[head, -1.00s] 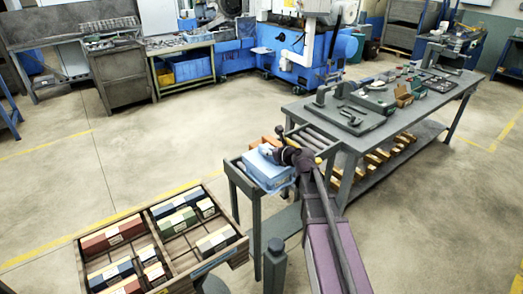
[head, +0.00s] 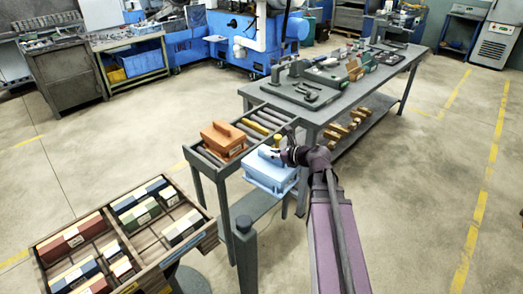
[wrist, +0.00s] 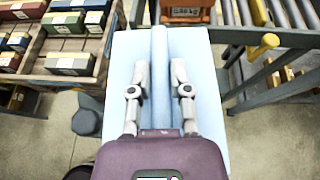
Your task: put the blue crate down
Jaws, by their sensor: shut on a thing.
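The blue crate (head: 268,178) is light blue with a lid and a bar handle. It looks level, at the near right side of the roller stand (head: 207,172). I cannot tell whether it touches the stand's rail. In the wrist view, the crate (wrist: 207,105) fills the middle, with floor showing on both sides. My gripper (wrist: 160,75) is shut on its handle bar (wrist: 160,48), one finger on each side. In the head view, my gripper (head: 272,153) is on top of the crate and hides part of the handle.
An orange crate (head: 223,139) stands on the rollers, just beyond the blue crate. A yellow knob (wrist: 270,40) is at the right. A grey post (head: 245,226) and a tray of coloured boxes (head: 128,258) are at the left. A worktable (head: 350,80) stands behind.

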